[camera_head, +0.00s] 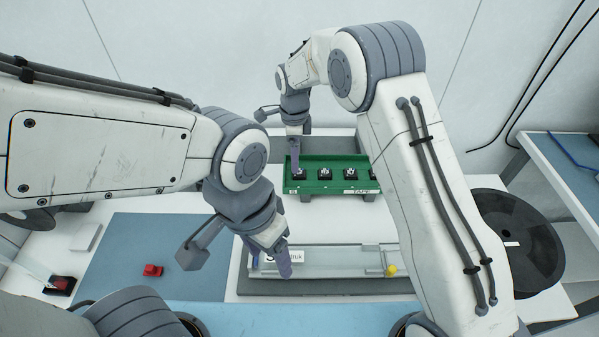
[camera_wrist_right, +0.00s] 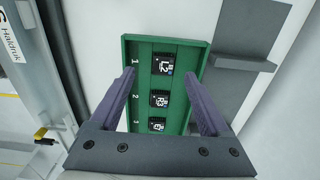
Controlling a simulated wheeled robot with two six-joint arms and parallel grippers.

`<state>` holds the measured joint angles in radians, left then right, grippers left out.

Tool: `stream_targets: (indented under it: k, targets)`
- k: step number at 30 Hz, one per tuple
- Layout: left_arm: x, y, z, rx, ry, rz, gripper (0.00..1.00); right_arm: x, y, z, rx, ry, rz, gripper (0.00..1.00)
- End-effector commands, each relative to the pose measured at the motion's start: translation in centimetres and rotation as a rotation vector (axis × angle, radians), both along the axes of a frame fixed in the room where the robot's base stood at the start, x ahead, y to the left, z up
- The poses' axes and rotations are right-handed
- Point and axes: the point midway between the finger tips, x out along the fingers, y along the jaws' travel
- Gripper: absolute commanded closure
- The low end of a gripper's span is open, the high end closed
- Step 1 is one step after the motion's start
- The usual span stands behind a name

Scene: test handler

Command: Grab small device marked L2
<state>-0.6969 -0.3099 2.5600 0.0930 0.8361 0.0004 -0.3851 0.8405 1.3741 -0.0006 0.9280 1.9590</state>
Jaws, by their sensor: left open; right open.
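The small black device marked L2 (camera_wrist_right: 162,65) sits in the slot numbered 1 of the green tray (camera_wrist_right: 140,48), at its upper end in the right wrist view. In the head view it appears as the leftmost device (camera_head: 300,175). My right gripper (camera_wrist_right: 160,80) is open and empty, its fingers spread either side of the device's row, with L2 near the line between the fingertips. In the head view my right gripper (camera_head: 296,158) is at the tray's left end; its height above L2 is hard to tell. My left gripper (camera_head: 284,264) is open and empty near the front fixture.
Several similar devices (camera_wrist_right: 158,99) share L2's row. A clear-covered fixture (camera_head: 340,262) lies in front of the green tray. A red object (camera_head: 153,270) rests on the blue mat (camera_head: 130,245). A black reel (camera_head: 520,240) is at the right.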

Motion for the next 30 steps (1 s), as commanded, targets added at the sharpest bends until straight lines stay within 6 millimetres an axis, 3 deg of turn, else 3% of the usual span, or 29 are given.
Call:
stream_targets:
  k: [8,16,24,25,30]
  targets:
    - [0.0,0.0,1.3,0.000,0.000,0.001,0.33,0.2,-0.5,-2.2,-0.001,0.003,-0.001,0.20]
    - [0.0,0.0,2.9,0.000,0.000,0.002,0.33,0.6,-1.1,-5.9,0.000,0.002,0.002,0.20]
    - [0.0,0.0,2.8,0.000,0.000,0.002,0.33,0.7,-1.0,-6.4,0.001,-0.001,0.003,0.20]
    - [0.0,0.0,2.8,0.000,0.000,0.002,0.33,0.7,-1.0,-6.4,0.001,-0.001,0.003,0.23]
    - [0.0,0.0,2.8,0.000,0.000,0.002,0.33,0.7,-1.0,-6.5,0.001,0.000,0.003,0.88]
